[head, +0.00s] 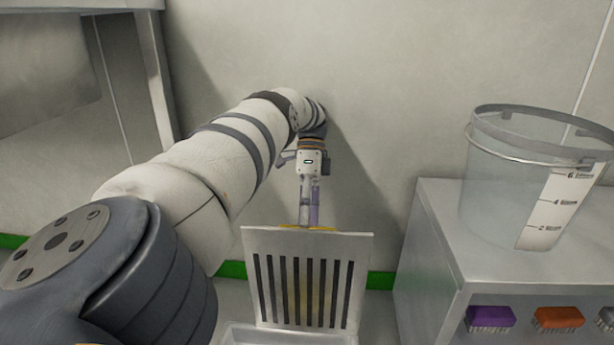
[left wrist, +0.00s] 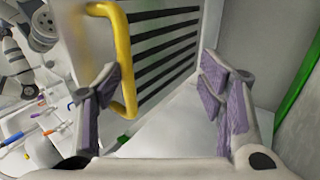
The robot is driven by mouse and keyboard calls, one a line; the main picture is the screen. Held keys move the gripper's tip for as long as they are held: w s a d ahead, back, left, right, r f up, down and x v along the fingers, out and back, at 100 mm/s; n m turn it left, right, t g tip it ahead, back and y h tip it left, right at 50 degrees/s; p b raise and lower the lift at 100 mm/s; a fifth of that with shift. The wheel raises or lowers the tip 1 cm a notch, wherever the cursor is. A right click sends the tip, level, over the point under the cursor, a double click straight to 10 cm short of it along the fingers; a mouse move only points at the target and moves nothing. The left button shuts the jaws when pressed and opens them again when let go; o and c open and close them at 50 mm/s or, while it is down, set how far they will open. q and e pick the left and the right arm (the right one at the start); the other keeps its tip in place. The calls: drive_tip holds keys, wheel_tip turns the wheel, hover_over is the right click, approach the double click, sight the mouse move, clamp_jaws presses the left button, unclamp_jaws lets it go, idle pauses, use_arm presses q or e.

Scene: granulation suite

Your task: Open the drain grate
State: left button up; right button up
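The drain grate (head: 310,268) is a pale metal panel with dark slots, standing raised and nearly upright in the head view. Its slots also show in the left wrist view (left wrist: 165,48). A yellow handle (left wrist: 124,62) is fixed to it; only a bit shows at its top edge in the head view (head: 322,229). My left gripper (head: 308,224) is at the grate's top edge. In the left wrist view its purple-padded fingers (left wrist: 166,92) are wide apart, with the handle close to the left finger. I cannot tell whether they touch. My right gripper is not in view.
A metal shelf unit (head: 500,250) stands at right, carrying a clear graduated bucket (head: 485,195). A purple brush (head: 490,318) and an orange brush (head: 558,317) are on its lower level. The wall (head: 400,60) is close behind the grate, with a green strip (head: 380,280) along its base.

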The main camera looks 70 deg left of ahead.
use_arm(q)
drive_tip(key=shift+o, duration=1)
drive_tip(key=shift+a+f, duration=0.15)
drive_tip(key=shift+f, duration=0.25)
drive_tip(key=shift+r, duration=0.1)
drive_tip(key=shift+c, duration=0.3)
drive_tip(key=shift+r, duration=0.15)
drive_tip(key=shift+c, duration=0.6)
drive_tip(key=shift+r, duration=0.3)
drive_tip(key=shift+c, duration=0.9)
wheel_tip(320, 180, up, 10)
drive_tip(key=shift+f, duration=0.15)
drive_tip(key=shift+c, duration=0.4)
drive_tip(key=shift+f, duration=0.1)
